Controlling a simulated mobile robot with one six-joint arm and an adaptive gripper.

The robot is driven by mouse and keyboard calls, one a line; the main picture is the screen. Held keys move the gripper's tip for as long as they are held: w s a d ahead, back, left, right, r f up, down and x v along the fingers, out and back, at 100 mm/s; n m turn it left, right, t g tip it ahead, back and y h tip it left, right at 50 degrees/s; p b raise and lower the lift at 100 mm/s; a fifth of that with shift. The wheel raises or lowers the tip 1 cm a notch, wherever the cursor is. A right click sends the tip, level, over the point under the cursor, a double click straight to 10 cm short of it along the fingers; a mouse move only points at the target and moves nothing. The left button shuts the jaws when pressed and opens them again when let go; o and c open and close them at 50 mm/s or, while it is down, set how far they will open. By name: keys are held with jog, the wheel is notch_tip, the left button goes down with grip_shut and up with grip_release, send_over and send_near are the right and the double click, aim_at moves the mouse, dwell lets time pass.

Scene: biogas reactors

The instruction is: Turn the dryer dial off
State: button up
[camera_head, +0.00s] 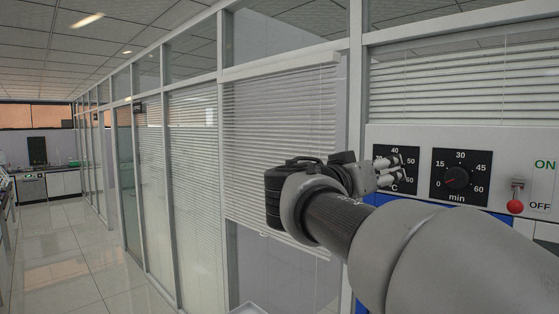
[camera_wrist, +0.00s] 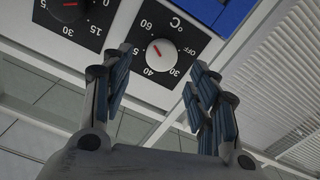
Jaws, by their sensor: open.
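The dryer's control panel (camera_head: 530,150) is at the right of the head view. Its black temperature plate (camera_head: 381,151) is partly covered by my gripper (camera_head: 391,172), and its knob is hidden there. In the wrist view, upside down, the white temperature dial (camera_wrist: 161,55) shows whole, with OFF and 30 to 60 around it.
A timer dial (camera_head: 456,178) with a red pointer near 0 sits right of the temperature plate. Farther right is a red-tipped toggle switch (camera_head: 515,206) at the OFF end. A glass partition with blinds (camera_head: 280,140) stands behind my arm. The floor (camera_head: 75,260) at left is clear.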

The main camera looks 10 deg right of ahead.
aim_at(390, 170)
jog(key=p+x, duration=0.1)
jog(key=x, duration=0.3)
jog(key=shift+w, duration=0.15)
jog(key=shift+c, duration=0.3)
jog(key=c, duration=1)
